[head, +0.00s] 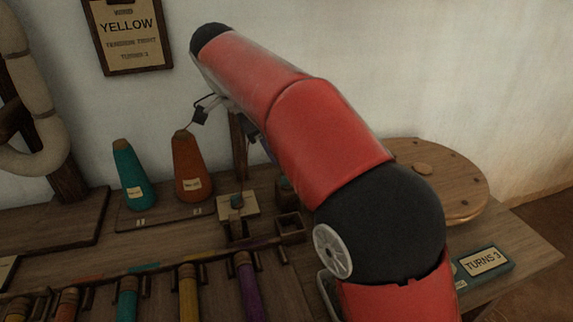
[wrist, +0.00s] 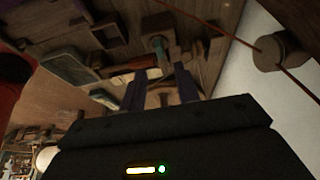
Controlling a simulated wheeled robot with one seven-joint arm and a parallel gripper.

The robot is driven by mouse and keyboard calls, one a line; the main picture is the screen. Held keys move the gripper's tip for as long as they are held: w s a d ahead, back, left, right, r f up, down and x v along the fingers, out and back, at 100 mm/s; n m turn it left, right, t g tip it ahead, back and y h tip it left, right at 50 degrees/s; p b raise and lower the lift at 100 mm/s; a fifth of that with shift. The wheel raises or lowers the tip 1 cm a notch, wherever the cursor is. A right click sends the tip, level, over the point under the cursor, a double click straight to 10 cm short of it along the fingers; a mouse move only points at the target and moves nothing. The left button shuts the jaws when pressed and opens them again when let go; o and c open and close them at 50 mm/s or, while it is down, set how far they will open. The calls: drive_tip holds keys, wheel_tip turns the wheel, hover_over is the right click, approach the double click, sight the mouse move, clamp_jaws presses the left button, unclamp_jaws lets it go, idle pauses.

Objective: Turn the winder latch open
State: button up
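My gripper (wrist: 160,84) shows in the wrist view as two dark purple fingers standing apart, with no held object visible between them. In the head view my red arm hides most of it. A small fitting with a teal top on a pale plate (head: 251,203), possibly the winder with its latch, stands on the bench left of my arm. A teal-topped wooden piece (wrist: 158,44), perhaps the same fitting, lies just beyond the fingertips in the wrist view. I cannot make out the latch itself or its position.
A teal cone (head: 130,175) and an orange cone (head: 190,168) of thread stand at the back left. Several coloured bobbins (head: 188,292) lie in front. A "TURNS 3" box (head: 485,262) and a round wooden disc (head: 460,180) are at right. A "YELLOW" board (head: 128,38) hangs above.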

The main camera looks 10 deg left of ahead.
sight(284, 177)
drive_tip(key=b+x, duration=0.1)
drive_tip(key=x, duration=0.6)
drive_tip(key=shift+f, duration=0.2)
clamp_jaws()
